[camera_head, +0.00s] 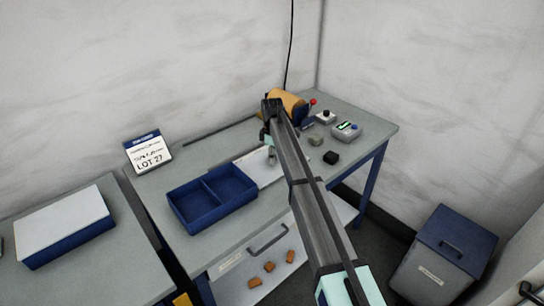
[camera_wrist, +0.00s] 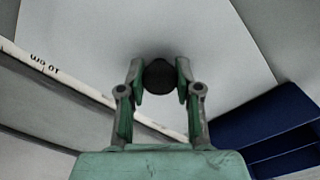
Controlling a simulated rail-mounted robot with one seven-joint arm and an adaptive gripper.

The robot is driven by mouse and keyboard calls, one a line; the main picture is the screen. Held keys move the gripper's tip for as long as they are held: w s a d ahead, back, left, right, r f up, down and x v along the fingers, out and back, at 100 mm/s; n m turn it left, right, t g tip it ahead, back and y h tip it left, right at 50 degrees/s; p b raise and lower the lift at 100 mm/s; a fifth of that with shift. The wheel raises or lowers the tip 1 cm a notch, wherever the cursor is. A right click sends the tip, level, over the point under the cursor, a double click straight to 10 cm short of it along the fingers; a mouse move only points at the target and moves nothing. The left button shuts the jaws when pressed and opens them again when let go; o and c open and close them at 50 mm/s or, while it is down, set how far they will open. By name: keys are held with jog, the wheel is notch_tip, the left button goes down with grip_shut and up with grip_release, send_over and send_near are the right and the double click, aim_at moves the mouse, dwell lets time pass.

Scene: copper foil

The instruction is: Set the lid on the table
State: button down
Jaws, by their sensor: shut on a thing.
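The lid is a flat, pale panel (camera_wrist: 90,35) with a dark round knob (camera_wrist: 159,77) in the wrist view. My gripper (camera_wrist: 159,80) is shut on the knob, one finger on each side. In the head view my gripper (camera_head: 271,155) is over the middle of the table (camera_head: 225,253), and part of the pale lid (camera_head: 262,169) shows below it. My arm hides the rest. I cannot tell whether the lid touches the tabletop. An open blue box (camera_head: 212,197) with two compartments stands just left of the lid; its edge shows at right in the wrist view (camera_wrist: 270,118).
A ruler (camera_wrist: 45,66) lies along the back. A LOT 27 sign (camera_head: 147,153) stands at back left. Another blue box (camera_head: 68,240) with a pale top is at far left.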

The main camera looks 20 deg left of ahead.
jog(key=c, duration=0.8)
grip_release()
jog(key=shift+f, duration=0.1)
notch_tip(320, 180, up, 12)
jog(key=b, duration=0.2)
